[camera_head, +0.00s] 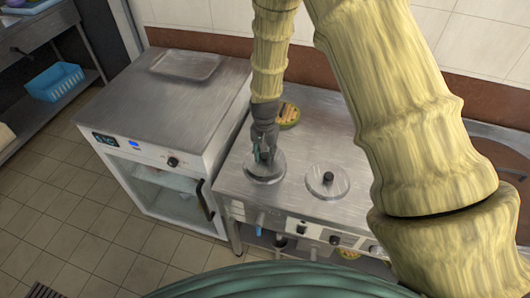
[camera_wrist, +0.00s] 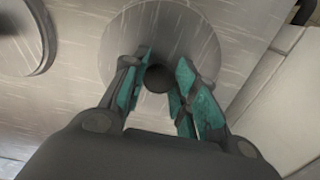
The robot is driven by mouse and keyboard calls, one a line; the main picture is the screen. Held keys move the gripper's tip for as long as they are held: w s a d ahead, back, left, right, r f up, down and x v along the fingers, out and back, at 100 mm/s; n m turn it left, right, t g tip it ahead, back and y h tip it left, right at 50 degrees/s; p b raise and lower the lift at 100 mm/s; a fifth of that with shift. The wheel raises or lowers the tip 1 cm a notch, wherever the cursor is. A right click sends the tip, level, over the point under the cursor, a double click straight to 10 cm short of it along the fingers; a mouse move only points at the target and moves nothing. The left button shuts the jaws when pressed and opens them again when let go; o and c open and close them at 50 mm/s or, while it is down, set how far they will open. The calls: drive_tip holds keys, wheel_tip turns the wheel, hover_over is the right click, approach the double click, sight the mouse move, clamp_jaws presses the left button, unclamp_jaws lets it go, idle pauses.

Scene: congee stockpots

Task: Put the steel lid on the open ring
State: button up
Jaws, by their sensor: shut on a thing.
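The steel lid (camera_head: 267,172) is a round metal disc at the left front of the steel counter. It also shows in the wrist view (camera_wrist: 195,35), with its dark knob (camera_wrist: 158,78) between my fingers. My gripper (camera_head: 265,154) points down and is shut on that knob. The lid covers the spot below it, so the open ring is hidden or cannot be made out. I cannot tell whether the lid is resting or held slightly above the counter.
A second steel lid (camera_head: 326,182) with a black knob lies close to the right. A round yellowish object (camera_head: 288,114) sits behind my gripper. A glass-fronted cabinet (camera_head: 165,140) adjoins the counter (camera_head: 235,183) on the left. Knobs (camera_head: 335,240) line the front.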

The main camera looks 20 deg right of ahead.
sight(265, 156)
drive_tip(key=shift+f, duration=0.65)
drive_tip(key=shift+s+a+f, duration=0.1)
drive_tip(key=shift+f, duration=0.45)
idle(1.8)
drive_tip(key=o, duration=0.8)
drive_tip(key=shift+r, duration=0.1)
drive_tip(key=shift+r+p, duration=3.75)
drive_tip(key=shift+r, duration=1.7)
